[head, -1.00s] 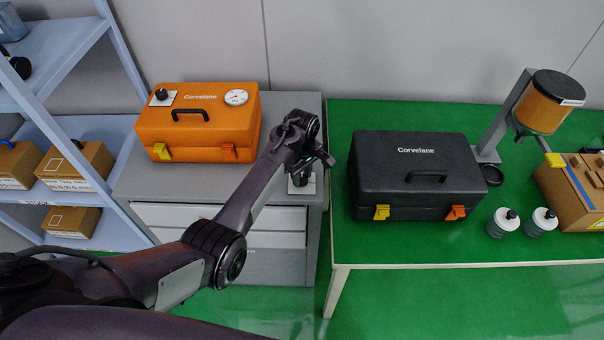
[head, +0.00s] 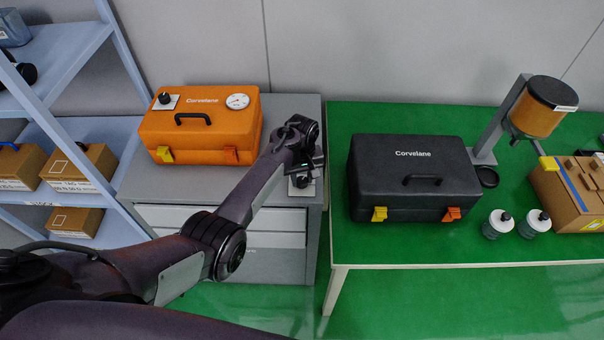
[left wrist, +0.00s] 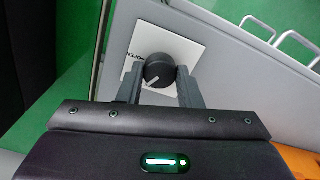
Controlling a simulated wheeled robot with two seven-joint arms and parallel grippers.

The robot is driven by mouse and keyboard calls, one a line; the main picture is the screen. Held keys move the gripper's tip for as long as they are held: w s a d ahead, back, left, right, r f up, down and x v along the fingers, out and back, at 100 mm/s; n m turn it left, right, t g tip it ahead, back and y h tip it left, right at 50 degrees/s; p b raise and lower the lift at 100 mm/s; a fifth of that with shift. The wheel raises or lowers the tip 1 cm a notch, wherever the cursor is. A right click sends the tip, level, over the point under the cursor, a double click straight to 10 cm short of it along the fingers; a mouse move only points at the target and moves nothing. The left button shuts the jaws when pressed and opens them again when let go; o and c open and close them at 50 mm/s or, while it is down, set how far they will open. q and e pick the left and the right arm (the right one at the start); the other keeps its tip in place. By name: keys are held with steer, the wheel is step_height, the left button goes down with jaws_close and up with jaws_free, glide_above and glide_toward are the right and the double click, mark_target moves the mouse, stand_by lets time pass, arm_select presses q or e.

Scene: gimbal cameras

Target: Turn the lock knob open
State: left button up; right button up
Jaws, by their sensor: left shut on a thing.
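The lock knob (left wrist: 160,71) is a round black knob with a pale pointer line, on a white plate (left wrist: 190,47) with small dark lettering. In the left wrist view the pointer line faces the lower left. My left gripper (left wrist: 158,79) is shut on the knob, one finger on each side. In the head view the white plate (head: 300,190) sits on the right part of the grey cabinet top, and my left gripper (head: 305,168) is over it, hiding much of the knob. My right gripper is not in view.
An orange case (head: 203,133) with its own black knob (head: 164,98) and a gauge stands left on the grey cabinet (head: 150,186). A black case (head: 410,172) stands on the green table (head: 400,245) to the right. Blue shelves (head: 75,128) stand at the left.

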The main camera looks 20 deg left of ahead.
mark_target(302, 180)
arm_select(q)
steer(key=m+p, duration=0.1)
steer(key=m, duration=0.2)
steer(key=shift+m, duration=0.4)
steer(key=m, duration=0.2)
steer(key=shift+m, duration=0.4)
steer(key=m+p, duration=0.1)
steer(key=m, duration=0.4)
steer(key=shift+m, duration=0.3)
steer(key=o, duration=1)
steer(key=shift+r, duration=0.1)
step_height(302, 180, up, 8)
steer(key=shift+f, duration=0.2)
